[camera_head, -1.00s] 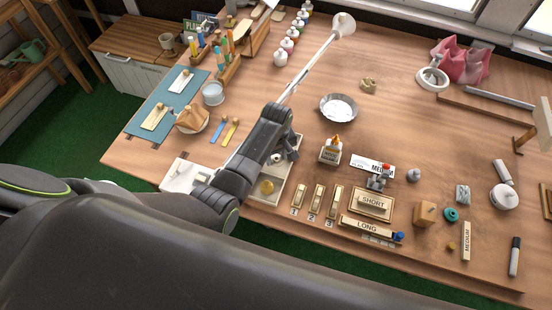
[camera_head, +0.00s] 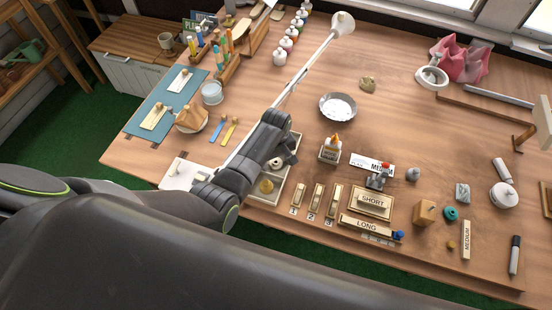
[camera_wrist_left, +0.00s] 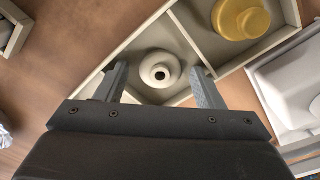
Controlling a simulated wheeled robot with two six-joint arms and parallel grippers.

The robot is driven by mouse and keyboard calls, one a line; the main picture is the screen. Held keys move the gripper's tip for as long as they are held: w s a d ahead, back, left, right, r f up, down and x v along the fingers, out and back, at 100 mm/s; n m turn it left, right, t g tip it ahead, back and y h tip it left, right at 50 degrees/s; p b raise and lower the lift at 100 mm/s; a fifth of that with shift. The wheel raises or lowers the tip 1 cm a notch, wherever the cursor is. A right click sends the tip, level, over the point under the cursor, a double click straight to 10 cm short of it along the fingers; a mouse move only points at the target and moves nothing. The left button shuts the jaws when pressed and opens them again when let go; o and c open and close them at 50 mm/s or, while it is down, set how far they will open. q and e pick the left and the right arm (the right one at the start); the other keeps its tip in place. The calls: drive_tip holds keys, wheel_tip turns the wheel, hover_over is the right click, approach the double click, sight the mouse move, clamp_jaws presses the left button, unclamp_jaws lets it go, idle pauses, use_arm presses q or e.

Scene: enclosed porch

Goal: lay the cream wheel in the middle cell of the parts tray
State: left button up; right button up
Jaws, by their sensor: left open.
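The cream wheel (camera_wrist_left: 160,70) lies flat in a cell of the parts tray (camera_wrist_left: 135,42), seen in the left wrist view. It also shows in the head view (camera_head: 276,163) beside my arm. The wheel's cell looks like the middle one, though my arm hides the tray's far end. My left gripper (camera_wrist_left: 160,85) is open, its fingers on either side of the wheel and apart from it. My right gripper is out of view.
A white box (camera_head: 180,174) stands left of the tray. A metal bowl (camera_head: 338,107) and a lamp (camera_head: 343,24) are farther back.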

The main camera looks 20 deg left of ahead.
use_arm(q)
drive_tip(key=shift+r, duration=0.6)
wheel_tip(320, 180, up, 11)
idle(0.6)
